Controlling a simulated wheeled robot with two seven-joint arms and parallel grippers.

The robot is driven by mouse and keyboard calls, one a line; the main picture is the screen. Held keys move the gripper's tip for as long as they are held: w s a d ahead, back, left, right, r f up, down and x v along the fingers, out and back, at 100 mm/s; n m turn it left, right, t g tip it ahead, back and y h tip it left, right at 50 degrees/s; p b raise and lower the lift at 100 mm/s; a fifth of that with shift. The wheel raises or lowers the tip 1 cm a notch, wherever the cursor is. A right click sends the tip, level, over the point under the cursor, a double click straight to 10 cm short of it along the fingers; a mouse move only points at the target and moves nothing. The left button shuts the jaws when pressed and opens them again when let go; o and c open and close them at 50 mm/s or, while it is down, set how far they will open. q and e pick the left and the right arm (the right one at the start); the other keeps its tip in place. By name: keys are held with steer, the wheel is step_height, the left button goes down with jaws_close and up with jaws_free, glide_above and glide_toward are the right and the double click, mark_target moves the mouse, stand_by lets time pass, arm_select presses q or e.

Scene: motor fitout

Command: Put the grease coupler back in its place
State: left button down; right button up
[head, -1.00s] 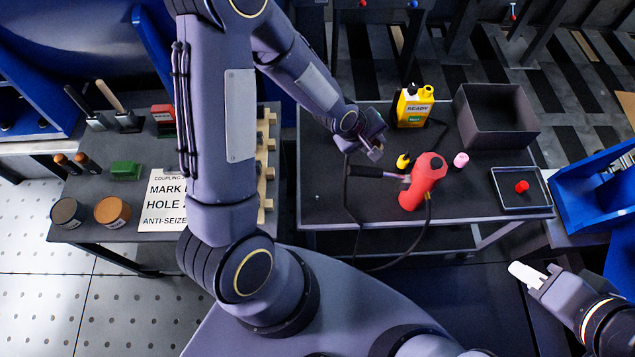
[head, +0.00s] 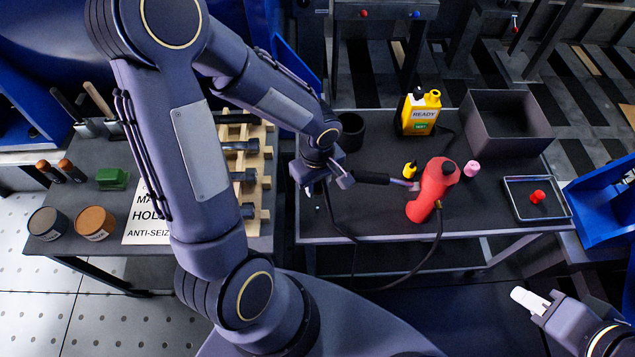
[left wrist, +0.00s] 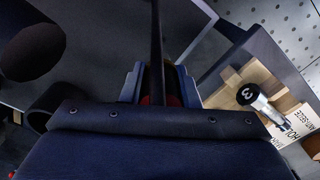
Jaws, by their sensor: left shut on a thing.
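My left gripper (head: 322,182) is above the left edge of the right-hand table, shut on the grease coupler. Its fingers hide most of the coupler; in the left wrist view a dark red part (left wrist: 173,100) shows between the jaws. A black hose (left wrist: 157,45) runs away from the jaws there. In the head view a black hose (head: 338,228) hangs below the gripper. A black round cup (head: 351,131) stands open on the table behind the gripper. I cannot tell whether it is the coupler's place. My right gripper (head: 530,300) is low at right, with a white tip.
A wooden bolt rack (head: 266,170) is left.

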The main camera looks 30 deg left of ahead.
arm_select(q)
steer(key=shift+b, duration=0.3)
steer(key=b, duration=0.6)
glide_above(317, 207)
step_height(317, 207, down, 6)
steer(key=shift+d+r, duration=0.1)
steer(key=shift+r, duration=0.05)
steer(key=shift+b, duration=0.55)
stand_by(1.3)
steer(key=shift+f+b, duration=1.45)
steer(key=shift+b, duration=0.15)
steer(key=c, duration=1)
jaws_free()
steer(key=shift+c, duration=0.2)
steer(key=shift+r, duration=0.1)
